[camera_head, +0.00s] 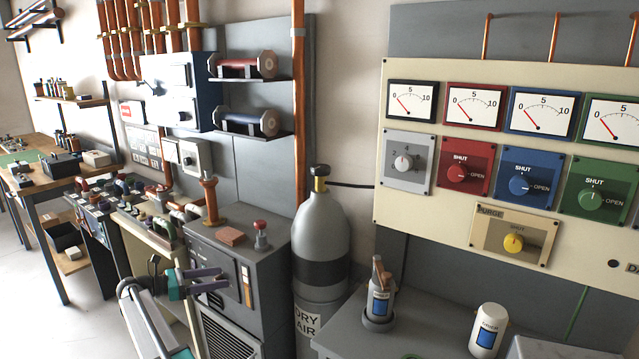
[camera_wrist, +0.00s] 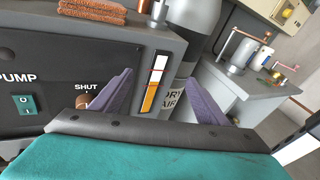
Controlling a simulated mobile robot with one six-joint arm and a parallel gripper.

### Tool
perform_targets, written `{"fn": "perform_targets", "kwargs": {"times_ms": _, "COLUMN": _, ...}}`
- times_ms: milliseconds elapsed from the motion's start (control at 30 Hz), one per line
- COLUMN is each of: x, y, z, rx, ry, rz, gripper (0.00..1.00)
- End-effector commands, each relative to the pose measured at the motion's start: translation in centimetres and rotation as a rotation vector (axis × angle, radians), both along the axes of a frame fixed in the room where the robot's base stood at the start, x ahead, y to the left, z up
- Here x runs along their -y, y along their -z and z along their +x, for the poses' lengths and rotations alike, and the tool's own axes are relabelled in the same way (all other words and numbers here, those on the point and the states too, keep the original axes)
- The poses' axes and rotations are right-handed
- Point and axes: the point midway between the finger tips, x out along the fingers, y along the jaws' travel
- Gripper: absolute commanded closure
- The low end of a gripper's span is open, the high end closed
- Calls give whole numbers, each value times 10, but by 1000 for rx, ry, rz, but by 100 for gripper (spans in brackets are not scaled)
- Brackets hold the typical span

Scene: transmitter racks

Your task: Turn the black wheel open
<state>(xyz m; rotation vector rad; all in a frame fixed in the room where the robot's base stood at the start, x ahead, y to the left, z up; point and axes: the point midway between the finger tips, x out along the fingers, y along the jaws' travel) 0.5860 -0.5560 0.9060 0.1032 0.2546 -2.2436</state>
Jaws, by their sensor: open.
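No wheel that is plainly black stands out in either view. A grey gas cylinder (camera_head: 321,232) stands upright in the middle of the head view. It carries a small brass and black valve top (camera_head: 320,183), too small to make out its shape. My gripper (camera_head: 224,278) is open and empty in front of the pump cabinet (camera_head: 238,262), left of the cylinder and lower than its valve. In the wrist view my gripper (camera_wrist: 158,78) has its two purple fingers apart. A brown knob (camera_wrist: 88,101) marked SHUT is partly hidden behind the left finger.
A cream panel (camera_head: 455,190) at right carries several gauges and coloured knobs. Bottles, one being a white bottle (camera_head: 488,330), stand on the grey bench (camera_head: 430,338) below it.

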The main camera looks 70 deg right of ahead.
Motion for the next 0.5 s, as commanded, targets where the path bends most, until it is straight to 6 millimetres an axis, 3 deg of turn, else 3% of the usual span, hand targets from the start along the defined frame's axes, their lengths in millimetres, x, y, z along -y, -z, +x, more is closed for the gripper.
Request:
{"fn": "perform_targets", "kwargs": {"times_ms": 33, "x": 14, "y": -26, "z": 2, "rx": -30, "ry": 19, "rz": -16, "gripper": 32}}
{"fn": "perform_targets", "kwargs": {"times_ms": 167, "x": 37, "y": -81, "z": -4, "rx": -113, "ry": 63, "rz": -45, "gripper": 32}}
{"fn": "perform_targets", "kwargs": {"times_ms": 367, "x": 80, "y": -151, "z": -40, "rx": -92, "ry": 145, "rz": -92, "gripper": 32}}
{"fn": "perform_targets", "kwargs": {"times_ms": 500, "x": 112, "y": -208, "z": -73, "rx": -67, "ry": 214, "rz": -133, "gripper": 32}}
